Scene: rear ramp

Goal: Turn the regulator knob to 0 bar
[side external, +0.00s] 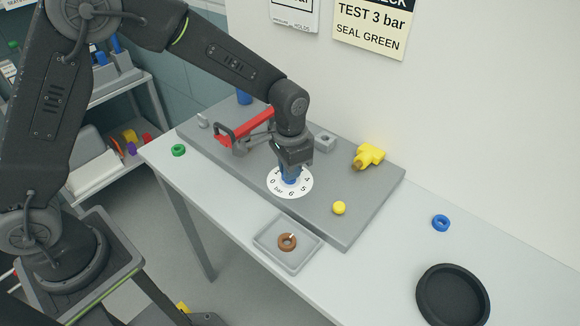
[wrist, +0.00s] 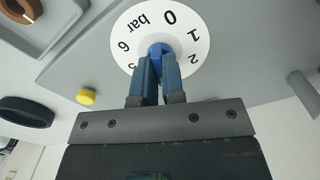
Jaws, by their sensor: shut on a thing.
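The regulator knob is blue (wrist: 158,52) and sits at the centre of a round white dial (wrist: 190,28) marked in bar. The dial (side external: 300,192) also shows in the side view, lying on a grey plate (side external: 352,225). My gripper (wrist: 156,70) is shut on the knob, with one blue finger on each side of it. In the side view my gripper (side external: 291,172) points down over the dial and hides most of the knob. In the wrist view the 0, 1, 6 and "bar" are readable. The knob's pointer is hidden, so its setting cannot be told.
A red-handled clamp (side external: 245,128) stands on the plate left of my gripper. A yellow fitting (side external: 368,156) and yellow button (side external: 339,208) are to the right. A grey tray (side external: 270,251) holds a brown ring (side external: 287,242). A black dish (side external: 452,296) is at the lower right.

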